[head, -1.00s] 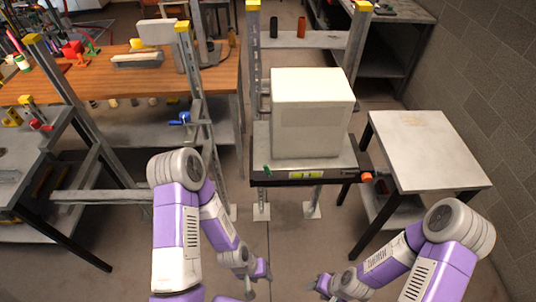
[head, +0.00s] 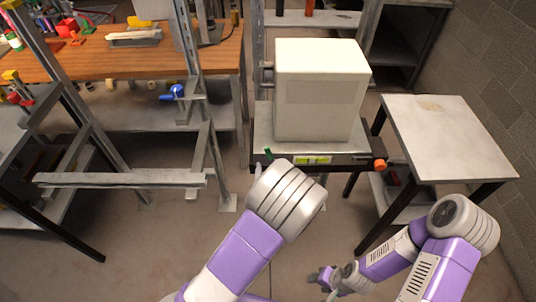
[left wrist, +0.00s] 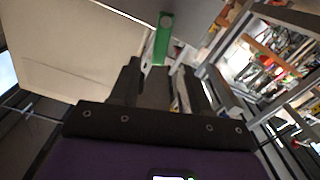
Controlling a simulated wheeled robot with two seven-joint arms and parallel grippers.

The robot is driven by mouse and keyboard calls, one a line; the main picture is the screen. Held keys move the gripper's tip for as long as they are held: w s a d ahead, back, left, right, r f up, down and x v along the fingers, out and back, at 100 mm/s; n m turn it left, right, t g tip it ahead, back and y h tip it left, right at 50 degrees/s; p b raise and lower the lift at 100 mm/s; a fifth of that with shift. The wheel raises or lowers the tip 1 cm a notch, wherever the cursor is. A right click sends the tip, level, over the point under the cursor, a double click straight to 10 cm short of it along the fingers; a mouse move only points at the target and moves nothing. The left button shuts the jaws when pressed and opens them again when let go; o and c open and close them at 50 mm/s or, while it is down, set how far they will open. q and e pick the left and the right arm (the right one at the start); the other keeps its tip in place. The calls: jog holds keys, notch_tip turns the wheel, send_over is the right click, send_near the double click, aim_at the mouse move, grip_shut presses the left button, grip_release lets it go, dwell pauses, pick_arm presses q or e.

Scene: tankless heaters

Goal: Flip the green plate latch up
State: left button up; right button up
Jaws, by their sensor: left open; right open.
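The green plate latch (head: 268,153) is a small green piece at the front left of the stand under the white box. In the left wrist view the green plate (left wrist: 162,38) stands upright just beyond my left fingertips, with a round hole near its top. My left gripper (left wrist: 160,82) is open, its fingers below and to either side of the plate's lower end; I cannot tell whether they touch it. In the head view my left arm hides that gripper. My right gripper (head: 325,280) is open and low, away from the latch.
The white box (head: 320,95) sits on the stand, which has an orange knob (head: 380,164) at its right front. A grey side table (head: 450,135) stands to the right. A wooden workbench (head: 85,70) and metal frames are at the left. Open floor lies in front.

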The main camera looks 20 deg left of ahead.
aim_at(268, 152)
pick_arm(q)
jog(key=x, duration=0.7)
jog(key=shift+w, duration=0.2)
